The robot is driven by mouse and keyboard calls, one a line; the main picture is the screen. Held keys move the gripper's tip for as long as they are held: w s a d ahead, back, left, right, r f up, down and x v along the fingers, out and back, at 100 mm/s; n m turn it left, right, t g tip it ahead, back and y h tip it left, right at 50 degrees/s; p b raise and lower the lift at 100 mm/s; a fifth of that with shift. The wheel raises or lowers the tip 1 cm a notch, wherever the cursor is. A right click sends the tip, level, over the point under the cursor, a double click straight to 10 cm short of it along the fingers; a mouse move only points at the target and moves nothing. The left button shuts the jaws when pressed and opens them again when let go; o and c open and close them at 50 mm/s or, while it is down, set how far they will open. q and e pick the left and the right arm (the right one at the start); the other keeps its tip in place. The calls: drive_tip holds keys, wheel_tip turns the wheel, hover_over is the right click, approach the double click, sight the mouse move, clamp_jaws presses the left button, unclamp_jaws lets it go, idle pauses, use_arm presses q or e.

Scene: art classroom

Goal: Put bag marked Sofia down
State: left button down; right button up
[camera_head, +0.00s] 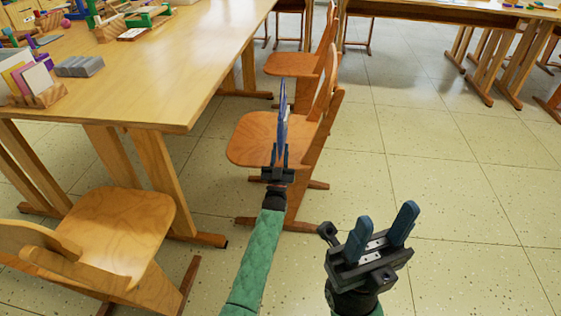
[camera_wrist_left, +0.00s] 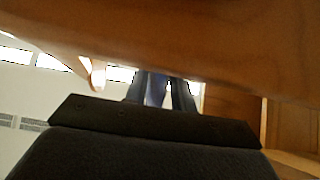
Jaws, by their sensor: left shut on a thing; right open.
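My left gripper (camera_head: 281,150) is over the brown chair's seat in the head view, shut on a thin blue-purple thing (camera_head: 283,115) seen nearly edge-on. This may be the bag marked Sofia, but no name is readable. The left wrist view also shows a bluish strip of the held thing (camera_wrist_left: 155,88) between the dark fingers. Most of it is hidden. My right gripper (camera_head: 384,214) is open and empty above the floor at the lower right.
A wooden table (camera_head: 185,75) with toys and card holders stands at the left. The brown chair (camera_head: 250,140) is beside it, a lighter chair (camera_head: 115,235) at lower left. In the left wrist view a brown wooden surface (camera_wrist_left: 200,40) crosses close above. The floor (camera_head: 450,200) at right is clear.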

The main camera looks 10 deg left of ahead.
use_arm(q)
drive_tip(key=shift+f+b, duration=0.75)
drive_tip(key=shift+f, duration=1)
drive_tip(key=c, duration=1.6)
unclamp_jaws()
drive_tip(key=shift+f, duration=0.1)
drive_tip(key=o, duration=0.4)
drive_tip(key=shift+o, duration=0.2)
